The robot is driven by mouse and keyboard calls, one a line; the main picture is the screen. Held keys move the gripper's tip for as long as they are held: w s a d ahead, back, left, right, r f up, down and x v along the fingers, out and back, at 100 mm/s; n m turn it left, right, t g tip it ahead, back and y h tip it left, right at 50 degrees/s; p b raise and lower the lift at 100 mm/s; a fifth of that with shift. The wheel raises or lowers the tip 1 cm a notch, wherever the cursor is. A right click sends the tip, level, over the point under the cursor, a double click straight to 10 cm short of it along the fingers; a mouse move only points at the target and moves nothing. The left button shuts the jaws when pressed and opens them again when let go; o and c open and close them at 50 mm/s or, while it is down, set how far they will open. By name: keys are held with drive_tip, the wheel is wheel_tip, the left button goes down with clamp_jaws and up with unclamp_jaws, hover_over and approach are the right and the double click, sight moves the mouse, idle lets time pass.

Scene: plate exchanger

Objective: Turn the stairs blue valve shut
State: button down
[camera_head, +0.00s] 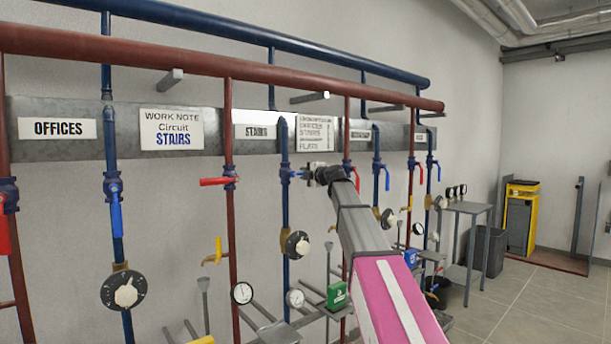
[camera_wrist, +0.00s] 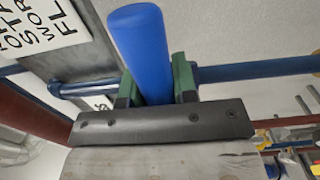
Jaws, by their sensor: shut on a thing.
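The STAIRS sign (camera_head: 256,132) is on the grey wall strip. Just right of it, a blue pipe (camera_head: 285,215) runs down and carries the stairs blue valve (camera_head: 285,172). My gripper (camera_head: 309,173) is beside this valve, to its right. In the wrist view, the blue valve handle (camera_wrist: 140,45) stands between the green finger pads of my gripper (camera_wrist: 155,88), which is shut on it. In the head view, the handle is mostly hidden by the gripper; what shows seems to point sideways from the pipe.
A red-handled valve (camera_head: 215,181) is on the red pipe to the left. Other blue handles (camera_head: 117,215) hang along their pipes. Gauges (camera_head: 297,244) and small shelves stick out below. Open floor (camera_head: 530,305) lies at right, near a grey table (camera_head: 468,208).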

drive_tip(key=c, duration=0.9)
unclamp_jaws()
drive_tip(key=shift+s, duration=0.15)
drive_tip(key=v, duration=1)
drive_tip(key=shift+s+d, duration=0.2)
drive_tip(key=shift+s, duration=0.05)
drive_tip(key=s+f+m+g+h, duration=0.2)
drive_tip(key=s+f+m, duration=0.15)
drive_tip(key=f, duration=0.85)
drive_tip(key=s+f+m+g+h, duration=0.1)
drive_tip(key=s+f+m+g, duration=0.3)
drive_tip(key=f, duration=0.9)
drive_tip(key=s+f+m+g+h, duration=0.15)
drive_tip(key=f+m, duration=0.35)
drive_tip(key=f, duration=0.7)
drive_tip(key=s+d+f+m+g+h, duration=0.3)
drive_tip(key=s+f+m, duration=0.3)
drive_tip(key=s+f, duration=0.5)
drive_tip(key=s+d+f+m+g+h, duration=0.3)
drive_tip(key=s+f+m, duration=0.4)
drive_tip(key=s+f, duration=0.4)
wheel_tip(320, 180, down, 4)
drive_tip(key=shift+s+d+r+g, duration=0.15)
drive_tip(key=shift+s+d+g, duration=0.1)
drive_tip(key=shift+s+g, duration=0.25)
